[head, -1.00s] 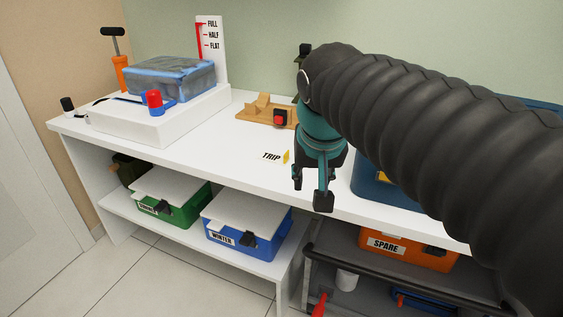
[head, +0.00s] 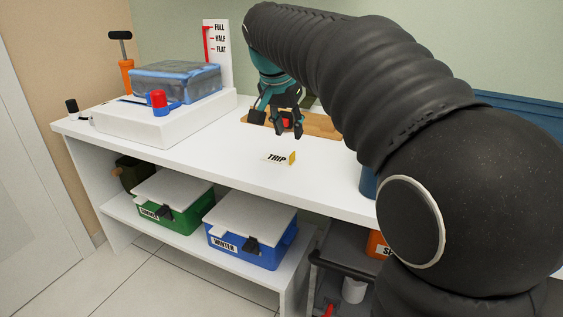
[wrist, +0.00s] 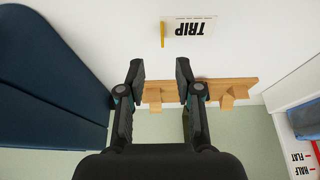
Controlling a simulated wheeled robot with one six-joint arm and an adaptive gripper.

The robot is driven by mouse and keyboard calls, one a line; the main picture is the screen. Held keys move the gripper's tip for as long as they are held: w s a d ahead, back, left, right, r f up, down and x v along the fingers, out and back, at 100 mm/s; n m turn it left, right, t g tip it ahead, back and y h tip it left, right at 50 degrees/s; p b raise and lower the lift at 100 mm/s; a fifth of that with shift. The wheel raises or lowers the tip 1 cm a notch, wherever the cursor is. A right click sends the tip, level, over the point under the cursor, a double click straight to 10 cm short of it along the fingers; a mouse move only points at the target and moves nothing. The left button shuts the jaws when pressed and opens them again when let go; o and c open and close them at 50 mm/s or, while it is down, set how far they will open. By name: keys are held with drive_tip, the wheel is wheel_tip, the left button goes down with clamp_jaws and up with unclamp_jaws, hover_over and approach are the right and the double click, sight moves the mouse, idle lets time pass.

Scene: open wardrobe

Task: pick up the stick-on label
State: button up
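The stick-on label (head: 277,158) is a small white piece with black TRIP lettering and a yellow tab at one end. It lies on the white bench top (head: 215,150). In the wrist view the label (wrist: 190,28) is at the top, upside down, beyond my fingertips. My gripper (head: 279,124) is above the bench, behind the label in the head view. In the wrist view my gripper (wrist: 160,68) has its two fingers well apart with nothing between them. It is open, empty and apart from the label.
A wooden rack (head: 320,125) with a red item is behind my gripper. A blue case (wrist: 50,90) stands to one side. A white plinth (head: 150,125) bears a blue-grey bag (head: 175,82). Green (head: 185,215) and blue (head: 270,248) boxes are below. Bench around the label is clear.

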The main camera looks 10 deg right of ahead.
sight(292, 154)
drive_tip(key=shift+b+x, duration=0.5)
drive_tip(key=shift+x, duration=3.75)
drive_tip(key=shift+a, duration=0.15)
clamp_jaws()
